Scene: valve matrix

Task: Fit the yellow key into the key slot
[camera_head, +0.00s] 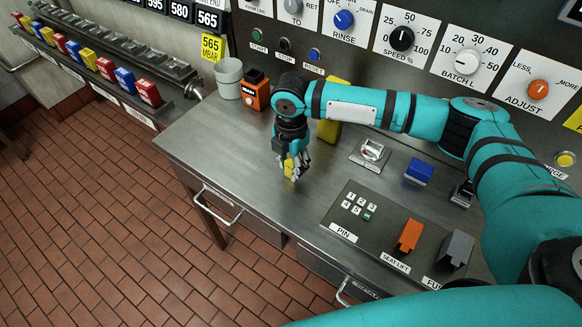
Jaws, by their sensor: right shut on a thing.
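The yellow key (291,168) is between the fingers of my right gripper (292,170), just above the left part of the steel bench top. The fingers cover much of it, so its full shape is hidden. My right gripper is shut on it and points down. I cannot clearly pick out the key slot. A small pale fixture on a labelled plate (372,151) sits on the bench right of the gripper, but I cannot tell whether it is the slot. My left gripper is not in view.
The steel bench (215,155) has clear room left of the gripper. A grey cup (229,79) and an orange box (256,93) stand at the back. A PIN pad (358,207), orange lever (409,235) and blue block (419,171) are to the right.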

